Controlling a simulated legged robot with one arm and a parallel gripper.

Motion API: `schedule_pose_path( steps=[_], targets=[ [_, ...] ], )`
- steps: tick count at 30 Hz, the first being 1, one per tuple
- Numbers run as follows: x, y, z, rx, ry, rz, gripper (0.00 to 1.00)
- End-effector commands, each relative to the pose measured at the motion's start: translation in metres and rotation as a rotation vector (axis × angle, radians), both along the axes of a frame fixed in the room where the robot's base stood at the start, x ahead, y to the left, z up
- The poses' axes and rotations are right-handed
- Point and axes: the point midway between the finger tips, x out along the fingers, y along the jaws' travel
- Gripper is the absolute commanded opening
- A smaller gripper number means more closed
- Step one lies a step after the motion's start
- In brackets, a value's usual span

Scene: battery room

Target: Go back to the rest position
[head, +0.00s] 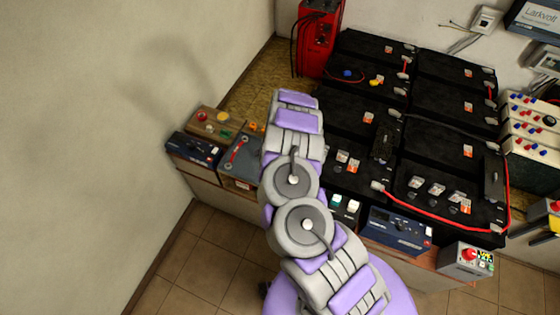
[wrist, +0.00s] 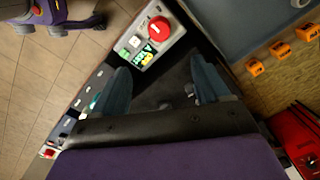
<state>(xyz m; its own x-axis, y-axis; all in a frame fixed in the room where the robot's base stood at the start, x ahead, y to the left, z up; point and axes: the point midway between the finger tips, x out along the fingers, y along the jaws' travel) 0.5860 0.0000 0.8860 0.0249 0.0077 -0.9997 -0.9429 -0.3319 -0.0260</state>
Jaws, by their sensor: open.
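In the wrist view my gripper (wrist: 162,78) shows two blue-grey fingers held apart, with nothing between them. A dark surface lies below the fingers, and a small metallic part shows near the right finger. In the head view my grey and purple arm reaches up from the bottom over the bench. The gripper cannot be made out in that view.
Several black batteries (head: 455,105) with red cables fill the bench. A red unit (head: 318,38) stands behind. Tiled floor (head: 215,255) lies clear in front.

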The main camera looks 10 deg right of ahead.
Motion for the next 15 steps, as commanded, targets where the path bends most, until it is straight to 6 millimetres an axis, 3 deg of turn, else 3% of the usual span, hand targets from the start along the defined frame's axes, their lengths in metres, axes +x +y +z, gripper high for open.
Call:
schedule_pose_path(
  steps=[11, 15],
  targets=[
    [0.0, 0.002, 0.002, 0.004, -0.001, 0.004, 0.75],
    [0.001, 0.02, 0.017, 0.044, 0.003, 0.047, 0.75]
  ],
)
